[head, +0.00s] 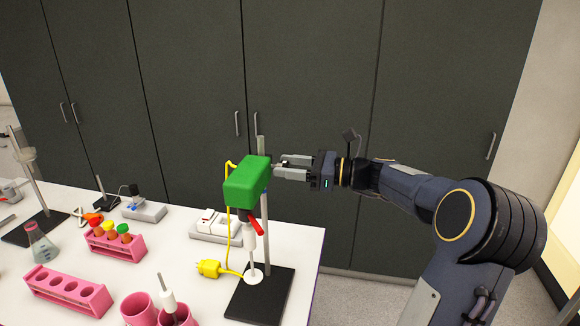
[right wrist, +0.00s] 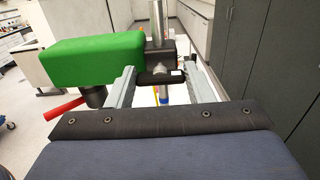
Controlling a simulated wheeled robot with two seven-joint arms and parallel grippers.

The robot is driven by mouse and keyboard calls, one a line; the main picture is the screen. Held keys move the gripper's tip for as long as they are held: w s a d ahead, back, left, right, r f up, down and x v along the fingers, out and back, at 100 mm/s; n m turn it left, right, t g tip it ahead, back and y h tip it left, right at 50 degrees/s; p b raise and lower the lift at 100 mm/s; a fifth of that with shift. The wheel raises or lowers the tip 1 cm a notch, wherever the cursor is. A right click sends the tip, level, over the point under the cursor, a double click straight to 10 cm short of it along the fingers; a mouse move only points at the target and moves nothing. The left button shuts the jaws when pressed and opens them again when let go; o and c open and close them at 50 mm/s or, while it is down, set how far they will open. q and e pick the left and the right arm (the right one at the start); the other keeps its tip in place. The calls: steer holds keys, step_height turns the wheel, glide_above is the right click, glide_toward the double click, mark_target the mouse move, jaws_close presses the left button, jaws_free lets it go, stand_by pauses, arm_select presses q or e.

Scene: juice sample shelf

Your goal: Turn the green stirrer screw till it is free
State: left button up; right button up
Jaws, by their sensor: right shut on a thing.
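The green stirrer (head: 247,180) is a green box clamped to an upright metal rod (head: 265,215) on a black base (head: 262,292). It also shows at the left in the right wrist view (right wrist: 90,60). Its screw (right wrist: 160,77) has a black bar-shaped head on the clamp at the rod and lies between my right fingers. My right gripper (head: 280,168) reaches in from the right, level with the stirrer, and is shut on the screw (right wrist: 163,78). The gripper hides the screw in the head view. My left gripper is not in view.
A yellow cord with a plug (head: 209,268) hangs beside the stand. Pink racks (head: 66,290), a pink cup (head: 138,308), a flask (head: 40,244) and a white device (head: 213,225) stand on the white table (head: 180,255). Dark cabinets (head: 310,80) stand behind.

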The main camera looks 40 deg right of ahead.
steer(key=n+b, duration=0.8)
steer(key=n, duration=0.1)
steer(key=n+b, duration=0.8)
steer(key=b, duration=0.1)
steer(key=shift+s+a+f+n, duration=0.15)
steer(key=shift+a+f+n, duration=0.05)
steer(key=shift+n, duration=0.2)
stand_by(0.5)
steer(key=o, duration=1)
steer(key=b+v, duration=0.1)
steer(key=v, duration=0.6)
steer(key=shift+s+d, duration=0.25)
steer(key=shift+s, duration=0.1)
